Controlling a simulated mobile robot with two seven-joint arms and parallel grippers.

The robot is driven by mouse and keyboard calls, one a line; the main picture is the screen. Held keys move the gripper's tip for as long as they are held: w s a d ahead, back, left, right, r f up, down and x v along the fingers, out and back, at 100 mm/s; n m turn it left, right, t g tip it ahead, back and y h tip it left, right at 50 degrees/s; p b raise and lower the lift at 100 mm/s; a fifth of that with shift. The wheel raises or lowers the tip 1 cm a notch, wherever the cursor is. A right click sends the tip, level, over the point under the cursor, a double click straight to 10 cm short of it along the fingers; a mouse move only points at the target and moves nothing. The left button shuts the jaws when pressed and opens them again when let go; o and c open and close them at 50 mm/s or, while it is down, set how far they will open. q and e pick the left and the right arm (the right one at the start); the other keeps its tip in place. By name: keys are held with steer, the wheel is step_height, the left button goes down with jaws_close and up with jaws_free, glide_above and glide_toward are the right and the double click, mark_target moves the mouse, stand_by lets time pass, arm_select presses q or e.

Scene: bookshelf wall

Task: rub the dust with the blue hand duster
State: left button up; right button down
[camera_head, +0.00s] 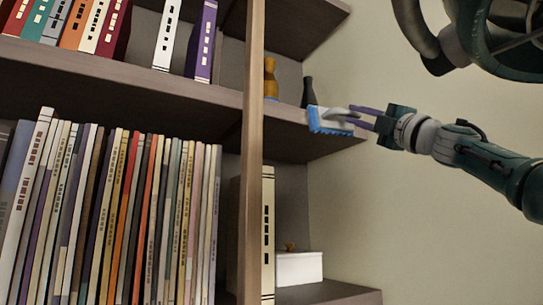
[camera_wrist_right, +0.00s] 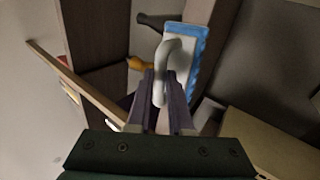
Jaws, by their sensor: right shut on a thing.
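The blue hand duster (camera_head: 318,127) has a blue pad and a white handle. It is at the front edge of the middle shelf (camera_head: 345,141), right of the wooden upright. My right gripper (camera_head: 354,114) comes in from the right with its purple fingers shut on the handle. In the right wrist view, the duster (camera_wrist_right: 207,50) extends ahead of the gripper (camera_wrist_right: 161,84), with the white handle between the fingers. Whether the pad touches the shelf, I cannot tell. No dust can be made out. My left gripper is not in view.
An orange-brown vase (camera_head: 270,80) and a dark bottle (camera_head: 308,92) stand behind the duster on the same shelf. The wooden upright (camera_head: 252,160) is left of them. Rows of books (camera_head: 120,215) fill the left bays. A white box (camera_head: 299,268) is below.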

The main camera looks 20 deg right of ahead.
mark_target(340, 110)
steer(key=shift+s+a, duration=0.1)
steer(key=shift+a, duration=0.8)
steer(key=shift+a+r+p, duration=0.2)
steer(key=shift+a+p, duration=0.85)
steer(key=shift+a, duration=0.2)
steer(key=shift+s+a+f+p, duration=0.15)
steer(key=shift+a+p, duration=0.2)
steer(key=shift+a, duration=0.2)
steer(key=a+p, duration=0.7)
steer(key=shift+s, duration=0.3)
steer(key=shift+a, duration=0.1)
steer(key=s+p, duration=0.2)
steer(key=s, duration=0.4)
steer(key=shift+d, duration=0.3)
